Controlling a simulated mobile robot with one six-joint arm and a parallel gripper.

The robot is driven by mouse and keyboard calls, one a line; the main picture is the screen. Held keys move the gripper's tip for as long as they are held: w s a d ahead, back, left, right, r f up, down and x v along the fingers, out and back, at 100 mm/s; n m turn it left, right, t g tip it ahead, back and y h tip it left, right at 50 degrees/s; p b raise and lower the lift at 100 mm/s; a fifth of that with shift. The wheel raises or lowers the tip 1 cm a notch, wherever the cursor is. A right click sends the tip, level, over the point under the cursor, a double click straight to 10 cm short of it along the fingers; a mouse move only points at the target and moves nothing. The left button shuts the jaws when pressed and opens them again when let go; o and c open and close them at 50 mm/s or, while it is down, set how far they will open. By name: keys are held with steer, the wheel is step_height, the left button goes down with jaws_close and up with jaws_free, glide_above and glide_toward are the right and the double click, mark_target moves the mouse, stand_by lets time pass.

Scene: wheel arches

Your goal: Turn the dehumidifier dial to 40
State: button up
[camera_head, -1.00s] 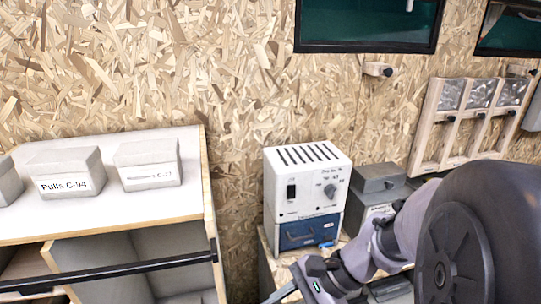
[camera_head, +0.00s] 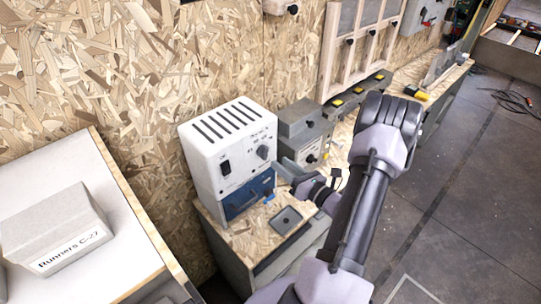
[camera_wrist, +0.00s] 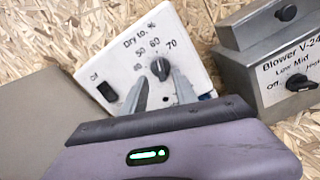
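The dehumidifier is a white box (camera_head: 225,150) with a slotted top and a blue lower part (camera_head: 247,197). Its dark round dial (camera_head: 263,152) is on the upper right of the front. In the wrist view the dial (camera_wrist: 160,68) sits below a printed arc marked "Dry to, %", with 50, 60 and 70 readable; the pointer direction is unclear. My gripper (camera_head: 283,172) is in front of the dehumidifier, just right of the dial. In the wrist view its two grey fingers (camera_wrist: 162,88) are apart, empty, pointing at the dial from below; contact cannot be told.
A grey blower box (camera_head: 305,125) with its own knob stands close on the right. A dark square plate (camera_head: 286,220) lies on the wooden bench below. A white-topped cabinet with a grey block (camera_head: 55,230) is at the left. Open floor lies to the right.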

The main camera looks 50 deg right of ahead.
mark_target(268, 154)
steer(key=w, duration=0.5)
steer(key=shift+w+d, duration=0.35)
steer(key=shift+w, duration=0.05)
jaws_close()
